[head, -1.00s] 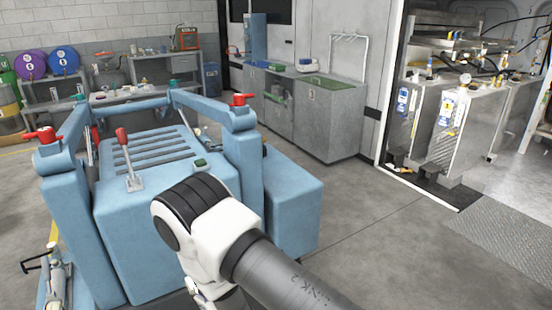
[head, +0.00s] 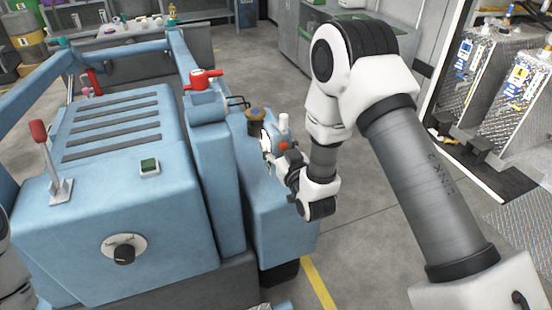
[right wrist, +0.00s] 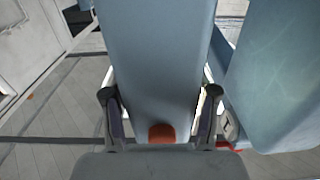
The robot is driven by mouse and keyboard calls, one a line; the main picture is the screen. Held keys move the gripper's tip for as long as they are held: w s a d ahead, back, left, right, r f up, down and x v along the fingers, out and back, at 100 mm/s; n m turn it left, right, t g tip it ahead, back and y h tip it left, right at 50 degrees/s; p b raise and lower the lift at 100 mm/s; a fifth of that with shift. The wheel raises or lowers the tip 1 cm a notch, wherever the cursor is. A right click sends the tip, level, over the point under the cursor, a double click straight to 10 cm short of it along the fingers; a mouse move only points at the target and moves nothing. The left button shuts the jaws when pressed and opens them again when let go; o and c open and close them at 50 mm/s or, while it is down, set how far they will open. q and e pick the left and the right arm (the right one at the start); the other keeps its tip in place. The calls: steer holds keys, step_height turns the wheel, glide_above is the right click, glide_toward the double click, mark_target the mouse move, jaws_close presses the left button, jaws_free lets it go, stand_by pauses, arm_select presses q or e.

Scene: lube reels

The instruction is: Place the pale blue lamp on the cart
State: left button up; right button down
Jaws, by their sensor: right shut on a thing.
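The pale blue lamp (right wrist: 155,60) fills the middle of the right wrist view, a long smooth body with an orange-red button near its lower end. The fingers of my right gripper (right wrist: 160,115) close on it from both sides. In the head view my right gripper (head: 275,165) is small, pointing at the items over the side box of a blue wheeled machine (head: 130,205). There the lamp is partly hidden, and I cannot tell whether it touches the box. I cannot tell whether this machine is the cart. My left gripper is out of view.
The machine carries a red valve handle (head: 203,79), a red-knobbed lever (head: 48,160), a green button (head: 149,166) and a dial (head: 124,250). A dark item with a brown top (head: 255,116) stands by my right gripper. Open floor lies right of the machine.

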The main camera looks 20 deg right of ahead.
steer(key=f, duration=0.6)
steer(key=shift+w+d+p, duration=0.25)
steer(key=shift+p, duration=0.05)
steer(key=shift+s+f, duration=0.15)
steer(key=shift+f, duration=0.05)
steer(key=shift+c, duration=1.6)
jaws_free()
steer(key=shift+a, duration=0.1)
steer(key=shift+r, duration=0.1)
